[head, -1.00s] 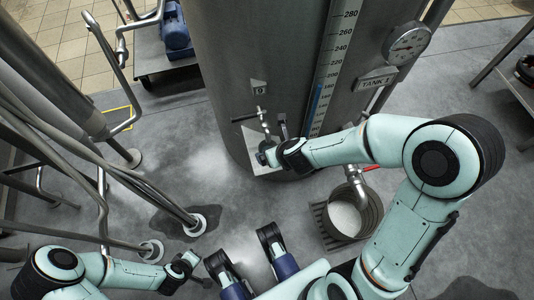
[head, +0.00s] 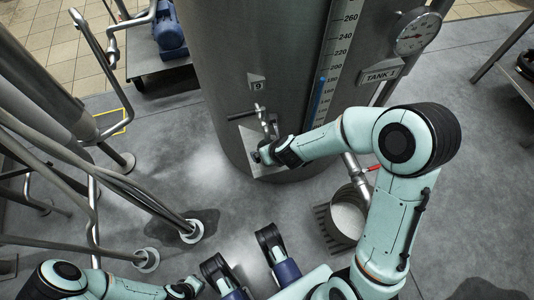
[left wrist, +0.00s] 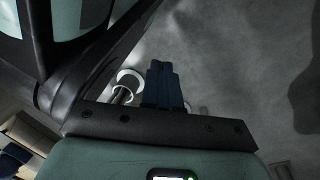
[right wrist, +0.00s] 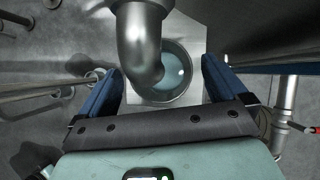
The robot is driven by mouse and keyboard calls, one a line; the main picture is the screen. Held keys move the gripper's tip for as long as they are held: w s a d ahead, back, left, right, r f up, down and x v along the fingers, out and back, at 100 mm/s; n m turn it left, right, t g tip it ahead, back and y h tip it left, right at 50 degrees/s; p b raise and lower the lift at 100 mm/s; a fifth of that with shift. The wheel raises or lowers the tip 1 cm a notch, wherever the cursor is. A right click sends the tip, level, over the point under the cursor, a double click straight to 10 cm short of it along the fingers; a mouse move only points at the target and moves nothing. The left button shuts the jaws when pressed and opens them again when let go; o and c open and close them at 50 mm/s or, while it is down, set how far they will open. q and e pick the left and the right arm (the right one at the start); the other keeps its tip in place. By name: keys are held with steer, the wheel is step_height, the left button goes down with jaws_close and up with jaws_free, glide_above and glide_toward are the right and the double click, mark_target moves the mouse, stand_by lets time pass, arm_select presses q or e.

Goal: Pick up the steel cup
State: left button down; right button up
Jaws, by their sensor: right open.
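The steel cup (right wrist: 178,92) is round and open-topped, with pale liquid inside. It stands on a small light plate (right wrist: 193,22) under a curved metal spout (right wrist: 140,45) in the right wrist view. My right gripper (right wrist: 163,82) is open, with one blue finger on each side of the cup and visible gaps between. In the head view my right gripper (head: 262,155) is at the tank's front, low down, and it hides the cup. My left gripper (head: 193,287) is at the bottom left, away from the tank. Its blue fingers (left wrist: 163,85) are together and empty.
A tall steel tank (head: 265,50) stands in front, with a tap (head: 262,110) above the plate. A bucket (head: 347,215) stands on a floor grate under a pipe with a red handle (head: 374,167). Pipes and legs (head: 120,175) crowd the left.

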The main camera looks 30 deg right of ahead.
steer(key=shift+r, duration=0.1)
steer(key=c, duration=1.6)
steer(key=shift+o, duration=0.2)
arm_select(q)
steer(key=shift+w+r, duration=0.1)
steer(key=shift+r, duration=0.05)
